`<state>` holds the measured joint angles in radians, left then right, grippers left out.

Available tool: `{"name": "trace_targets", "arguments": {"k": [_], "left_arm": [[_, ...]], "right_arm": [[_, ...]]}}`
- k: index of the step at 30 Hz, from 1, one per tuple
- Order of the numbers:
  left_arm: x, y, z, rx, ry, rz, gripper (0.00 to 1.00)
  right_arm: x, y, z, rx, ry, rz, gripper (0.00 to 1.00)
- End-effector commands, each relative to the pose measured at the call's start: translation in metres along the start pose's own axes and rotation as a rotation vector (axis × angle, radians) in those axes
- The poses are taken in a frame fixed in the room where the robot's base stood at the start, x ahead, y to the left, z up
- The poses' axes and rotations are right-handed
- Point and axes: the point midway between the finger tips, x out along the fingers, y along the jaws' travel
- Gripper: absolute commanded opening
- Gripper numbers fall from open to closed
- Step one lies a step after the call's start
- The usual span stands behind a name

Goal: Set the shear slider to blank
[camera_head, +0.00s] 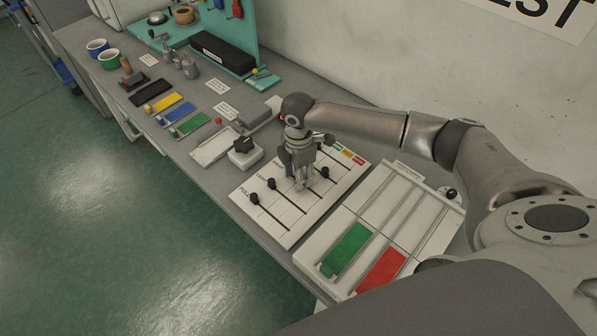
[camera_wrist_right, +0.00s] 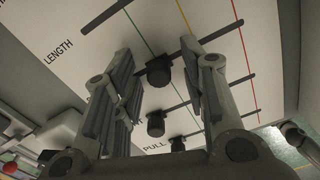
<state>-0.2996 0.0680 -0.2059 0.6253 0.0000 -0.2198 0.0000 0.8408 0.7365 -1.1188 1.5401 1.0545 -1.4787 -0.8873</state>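The slider panel (camera_head: 285,225) is a pale board with several parallel dark slots, black knobs and coloured tags at its far right edge. My right gripper (camera_head: 304,184) points down over its middle and hides part of the slots. In the right wrist view my right gripper (camera_wrist_right: 165,95) is open, its fingers apart on either side of a black knob (camera_wrist_right: 160,70). Two more knobs (camera_wrist_right: 155,123) (camera_wrist_right: 178,144) show below. LENGTH and PULL are readable; I see no readable shear label. My left gripper is out of view.
A white tray (camera_head: 385,215) with a green block (camera_head: 346,249) and a red block (camera_head: 381,270) lies right of the panel. The wall is close behind the bench.

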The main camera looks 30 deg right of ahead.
Motion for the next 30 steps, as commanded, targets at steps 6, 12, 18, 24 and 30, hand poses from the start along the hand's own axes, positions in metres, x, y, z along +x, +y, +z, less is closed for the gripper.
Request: {"name": "trace_targets", "arguments": {"k": [6, 12, 18, 24, 30], "left_arm": [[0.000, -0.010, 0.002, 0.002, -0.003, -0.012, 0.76], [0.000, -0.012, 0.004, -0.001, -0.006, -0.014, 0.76], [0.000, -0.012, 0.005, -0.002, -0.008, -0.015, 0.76], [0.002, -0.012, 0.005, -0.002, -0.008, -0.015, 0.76], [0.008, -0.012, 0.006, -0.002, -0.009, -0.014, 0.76]], "right_arm": [[0.000, 0.000, 0.000, 0.000, 0.000, 0.000, 0.33], [0.000, 0.000, 0.000, 0.001, 0.000, 0.001, 0.07], [-0.001, 0.000, 0.000, 0.001, 0.000, 0.001, 0.00], [0.000, 0.004, -0.001, 0.001, 0.001, 0.003, 0.00], [0.000, 0.030, -0.009, 0.003, 0.001, 0.006, 0.00]]}}
